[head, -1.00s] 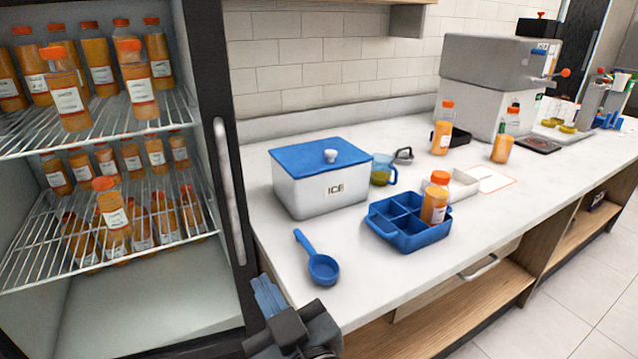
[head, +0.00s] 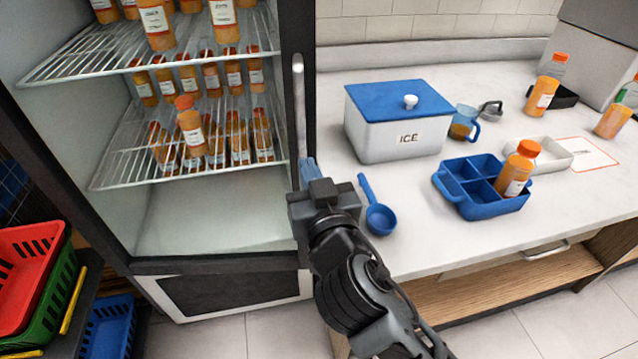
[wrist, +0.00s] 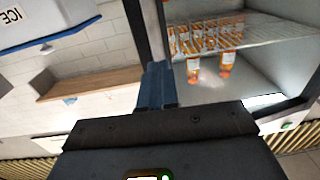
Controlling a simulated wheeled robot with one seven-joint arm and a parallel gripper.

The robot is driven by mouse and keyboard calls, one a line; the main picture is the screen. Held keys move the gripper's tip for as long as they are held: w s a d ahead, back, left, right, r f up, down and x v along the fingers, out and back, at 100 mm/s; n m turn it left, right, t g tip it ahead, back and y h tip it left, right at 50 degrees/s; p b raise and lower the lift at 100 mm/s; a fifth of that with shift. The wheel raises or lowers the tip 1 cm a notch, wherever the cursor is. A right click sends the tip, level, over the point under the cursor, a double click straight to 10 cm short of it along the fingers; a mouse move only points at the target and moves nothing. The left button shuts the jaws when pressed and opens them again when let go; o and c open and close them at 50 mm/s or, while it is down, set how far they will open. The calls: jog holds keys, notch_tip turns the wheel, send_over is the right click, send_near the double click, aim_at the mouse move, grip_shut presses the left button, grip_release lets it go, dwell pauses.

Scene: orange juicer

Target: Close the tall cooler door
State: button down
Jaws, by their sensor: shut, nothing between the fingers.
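The tall cooler (head: 70,130) stands at the left of the head view, with its lit shelves in plain sight. Its dark door frame (head: 215,263) carries a long pale upright handle (head: 299,105) on the right side. I cannot tell whether a gap remains between door and cabinet. My gripper (head: 309,172) is shut and empty, its blue fingers pointing up at the lower end of the handle. Contact with the handle or frame is unclear. In the wrist view, the blue fingers (wrist: 155,85) lie beside the dark frame edge, with the cooler interior to their right.
The white counter (head: 340,215) lies right of the cooler, with a blue scoop (head: 379,215), an ice box (head: 398,135) and a blue divided caddy (head: 470,205) near my arm. Stacked crates (head: 30,270) stand at the lower left. Floor is clear before the cooler.

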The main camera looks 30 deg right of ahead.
jog(key=shift+x, duration=0.95)
